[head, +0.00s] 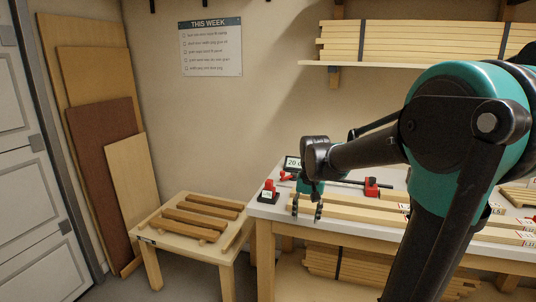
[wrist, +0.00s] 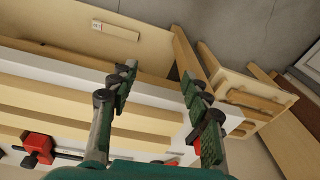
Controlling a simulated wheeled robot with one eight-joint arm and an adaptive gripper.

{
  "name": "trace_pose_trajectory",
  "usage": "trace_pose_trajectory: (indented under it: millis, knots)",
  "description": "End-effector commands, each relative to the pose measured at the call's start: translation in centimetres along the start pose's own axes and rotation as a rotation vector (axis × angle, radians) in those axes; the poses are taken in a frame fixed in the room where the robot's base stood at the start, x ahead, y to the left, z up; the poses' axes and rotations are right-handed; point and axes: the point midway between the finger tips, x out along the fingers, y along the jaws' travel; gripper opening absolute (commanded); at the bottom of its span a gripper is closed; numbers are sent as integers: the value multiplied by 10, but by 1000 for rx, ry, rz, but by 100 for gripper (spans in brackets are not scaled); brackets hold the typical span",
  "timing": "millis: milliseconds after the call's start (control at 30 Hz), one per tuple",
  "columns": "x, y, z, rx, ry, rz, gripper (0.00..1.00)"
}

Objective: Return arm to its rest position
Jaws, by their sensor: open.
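My arm reaches from the right of the head view over the white-topped bench (head: 265,208). My gripper (head: 306,208) is at the bench's left end, pointing down close to the ends of pale wooden strips (head: 345,213). In the wrist view my gripper (wrist: 165,100) has its two green-padded fingers spread apart, with nothing held between them. The bench edge and strip ends lie below the fingers. Whether a fingertip touches a strip I cannot tell.
A low wooden table (head: 165,238) with several brown strips stands left of the bench. Red clamps (head: 371,187) and a small display (head: 292,163) sit on the bench. Boards (head: 105,150) lean on the wall. A shelf (head: 400,66) holds stacked timber. Floor shows between door and low table.

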Motion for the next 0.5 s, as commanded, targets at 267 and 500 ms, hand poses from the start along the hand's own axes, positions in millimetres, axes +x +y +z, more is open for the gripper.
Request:
trace_pose_trajectory:
  millis: [267, 500]
  knots:
    - [66, 70, 104, -116, 142, -15, 48]
    - [101, 98, 163, -187, 223, -7, 48]
